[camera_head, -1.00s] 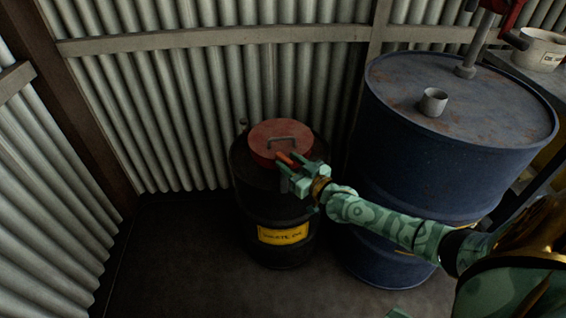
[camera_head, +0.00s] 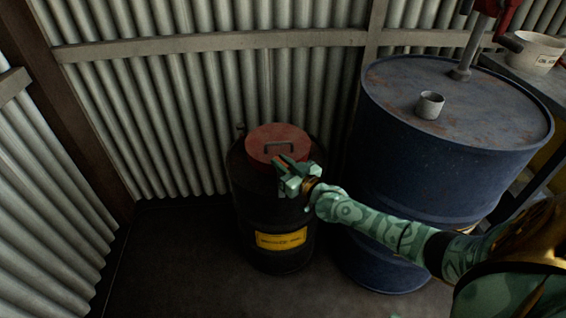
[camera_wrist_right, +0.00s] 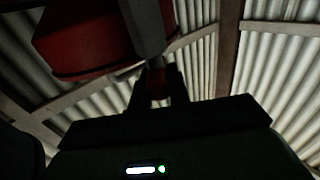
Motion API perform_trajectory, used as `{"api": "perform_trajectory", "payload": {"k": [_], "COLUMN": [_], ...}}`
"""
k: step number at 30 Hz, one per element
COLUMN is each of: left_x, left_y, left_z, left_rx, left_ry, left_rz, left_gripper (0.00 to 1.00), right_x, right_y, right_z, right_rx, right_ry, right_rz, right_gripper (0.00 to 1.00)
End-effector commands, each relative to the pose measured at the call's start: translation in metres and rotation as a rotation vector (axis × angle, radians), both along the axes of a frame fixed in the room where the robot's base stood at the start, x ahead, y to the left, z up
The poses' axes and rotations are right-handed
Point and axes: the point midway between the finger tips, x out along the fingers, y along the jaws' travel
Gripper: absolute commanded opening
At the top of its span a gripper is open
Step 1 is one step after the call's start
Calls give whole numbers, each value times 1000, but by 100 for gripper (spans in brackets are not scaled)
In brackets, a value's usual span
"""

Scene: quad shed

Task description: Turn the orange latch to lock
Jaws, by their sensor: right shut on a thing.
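The orange latch (camera_head: 281,160) is a short bar on the front right of the red lid (camera_head: 262,145), which sits on a black drum with a yellow label (camera_head: 281,239). My right gripper (camera_head: 284,170) is shut on the latch, and its fingers hide most of it. In the right wrist view the dim reddish latch (camera_wrist_right: 158,88) lies between the dark fingers, with the red lid (camera_wrist_right: 85,40) at the upper left. My left gripper is not in view.
Corrugated walls (camera_head: 190,110) close in behind and left. The floor (camera_head: 170,265) at the front left is clear.

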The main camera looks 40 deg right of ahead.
Motion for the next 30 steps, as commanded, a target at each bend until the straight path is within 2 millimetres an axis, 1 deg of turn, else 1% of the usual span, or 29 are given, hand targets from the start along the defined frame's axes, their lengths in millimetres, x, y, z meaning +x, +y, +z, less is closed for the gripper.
{"api": "perform_trajectory", "payload": {"k": [1, 4, 9, 13, 22, 30], "left_x": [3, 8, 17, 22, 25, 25], "left_y": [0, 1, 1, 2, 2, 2], "left_z": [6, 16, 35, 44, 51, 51], "left_rx": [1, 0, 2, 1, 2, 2], "left_ry": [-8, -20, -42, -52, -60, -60], "left_rz": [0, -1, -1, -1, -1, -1], "left_gripper": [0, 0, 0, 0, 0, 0], "right_x": [0, -1, 0, 0, 0, 0], "right_y": [1, 2, 4, 5, 6, 5], "right_z": [4, 6, 6, 4, -1, -2], "right_rx": [4, 7, 11, 10, 7, 2], "right_ry": [-1, -1, 1, 3, 4, 5], "right_rz": [-17, -67, -185, -287, -489, -589], "right_gripper": [0, 0, 0, 0, 0, 0]}}
